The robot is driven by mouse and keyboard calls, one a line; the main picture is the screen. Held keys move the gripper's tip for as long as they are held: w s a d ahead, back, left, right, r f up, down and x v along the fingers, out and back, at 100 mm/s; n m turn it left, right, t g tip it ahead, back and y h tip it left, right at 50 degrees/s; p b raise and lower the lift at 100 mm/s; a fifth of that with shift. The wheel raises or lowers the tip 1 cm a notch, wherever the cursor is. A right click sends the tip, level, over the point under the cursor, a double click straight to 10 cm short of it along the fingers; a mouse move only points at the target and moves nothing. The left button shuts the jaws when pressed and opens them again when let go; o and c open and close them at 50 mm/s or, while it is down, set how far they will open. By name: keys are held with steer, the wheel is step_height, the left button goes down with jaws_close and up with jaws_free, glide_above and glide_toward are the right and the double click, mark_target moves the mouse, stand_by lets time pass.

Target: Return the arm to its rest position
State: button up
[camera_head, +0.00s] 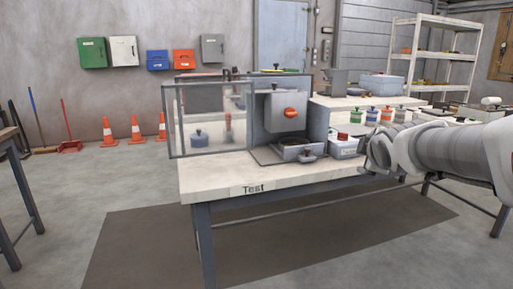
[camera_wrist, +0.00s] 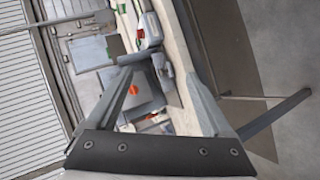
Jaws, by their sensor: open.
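My arm reaches in from the right side of the head view, over the right part of the bench marked "Test" (camera_head: 225,187). My gripper (camera_wrist: 158,76) shows in the wrist view with its two fingers spread apart. I see nothing clearly held between them. Bench items show beyond and between the fingers. The grey machine with an orange-red knob (camera_head: 291,112) stands on the bench, left of my arm, and also shows beyond the fingers in the wrist view (camera_wrist: 147,88). In the head view my arm's end is beside the white box (camera_head: 345,147), and the fingers are hard to make out.
A clear-walled guard (camera_head: 207,103) stands on the bench's left part. A grey tray (camera_head: 297,151) sits before the machine. Several colour-marked canisters (camera_head: 371,116) stand behind my arm. The floor in front of the bench (camera_head: 300,245) is clear. Shelving (camera_head: 440,55) stands at the back right.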

steer(key=s+a+f+m+g+y, duration=0.15)
steer(key=s+a+f+m, duration=0.25)
steer(key=s, duration=0.5)
steer(key=s+a+f+m+g, duration=0.3)
steer(key=s+f+m, duration=0.1)
steer(key=s, duration=0.5)
steer(key=s+a+f+m+g+y, duration=0.1)
steer(key=s+a+f+m+g, duration=0.3)
steer(key=s, duration=0.5)
step_height(320, 180, up, 27)
steer(key=s+m+t+p, duration=0.1)
steer(key=p, duration=2.7)
steer(key=shift+s+a, duration=0.15)
steer(key=shift+s, duration=0.05)
steer(key=shift+f, duration=0.15)
steer(key=shift+c, duration=0.2)
